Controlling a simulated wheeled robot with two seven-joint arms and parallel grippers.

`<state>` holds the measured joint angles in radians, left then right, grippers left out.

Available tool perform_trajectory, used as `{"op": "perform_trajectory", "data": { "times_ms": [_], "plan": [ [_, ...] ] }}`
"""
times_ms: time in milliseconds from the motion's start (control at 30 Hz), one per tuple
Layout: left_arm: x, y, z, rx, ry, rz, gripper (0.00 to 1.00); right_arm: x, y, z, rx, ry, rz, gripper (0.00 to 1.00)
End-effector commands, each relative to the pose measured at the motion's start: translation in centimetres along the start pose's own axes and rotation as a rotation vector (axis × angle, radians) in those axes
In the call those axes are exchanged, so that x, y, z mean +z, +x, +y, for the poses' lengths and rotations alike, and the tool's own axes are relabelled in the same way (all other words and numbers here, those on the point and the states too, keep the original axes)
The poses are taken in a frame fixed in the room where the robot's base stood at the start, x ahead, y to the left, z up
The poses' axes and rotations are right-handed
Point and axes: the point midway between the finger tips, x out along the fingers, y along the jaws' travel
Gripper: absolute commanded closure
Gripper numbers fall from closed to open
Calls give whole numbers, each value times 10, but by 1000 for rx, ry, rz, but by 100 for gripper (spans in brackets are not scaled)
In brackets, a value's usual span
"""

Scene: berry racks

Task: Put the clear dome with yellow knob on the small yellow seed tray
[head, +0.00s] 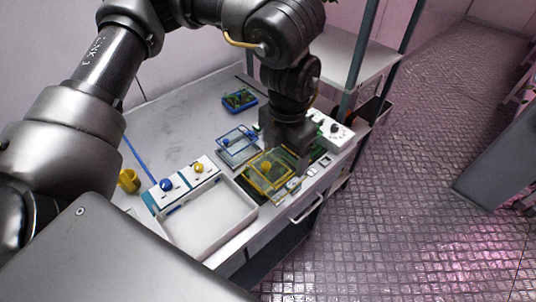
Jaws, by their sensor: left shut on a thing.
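The clear dome with yellow knob (266,167) is at the front right of the bench, a see-through box with yellow edges. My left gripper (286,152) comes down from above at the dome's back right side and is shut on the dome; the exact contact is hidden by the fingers. Yellow edging and dark green show under and through the dome, where the small yellow seed tray (262,197) appears to be. I cannot tell whether the dome touches it. My right gripper is not in view.
A clear dome with a blue knob (225,142) stands just left. A blue tray with green plants (240,100) is at the back. A white tray (181,236), a panel with knobs (198,170), a yellow cup (129,181) and a white device (338,131) stand around. The back left bench is clear.

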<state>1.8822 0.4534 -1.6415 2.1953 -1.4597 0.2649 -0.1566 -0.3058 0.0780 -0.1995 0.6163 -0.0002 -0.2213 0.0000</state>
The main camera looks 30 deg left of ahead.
Motion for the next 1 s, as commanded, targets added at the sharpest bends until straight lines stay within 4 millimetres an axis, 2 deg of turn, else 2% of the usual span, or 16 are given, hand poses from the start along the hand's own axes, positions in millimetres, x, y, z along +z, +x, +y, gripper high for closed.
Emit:
{"op": "perform_trajectory", "data": {
  "times_ms": [33,200,400,533,767,1000],
  "plan": [
    [4,1,13,-1,-11,6,49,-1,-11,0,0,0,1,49],
    [22,22,54,-1,-10,6,49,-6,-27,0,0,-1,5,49],
    [35,61,79,-1,-4,5,49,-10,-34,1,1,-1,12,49],
    [40,74,88,-1,0,1,49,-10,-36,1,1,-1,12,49],
    [42,80,92,0,1,1,49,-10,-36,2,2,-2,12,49],
    [42,105,96,-1,0,4,49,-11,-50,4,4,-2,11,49]
  ]
}}
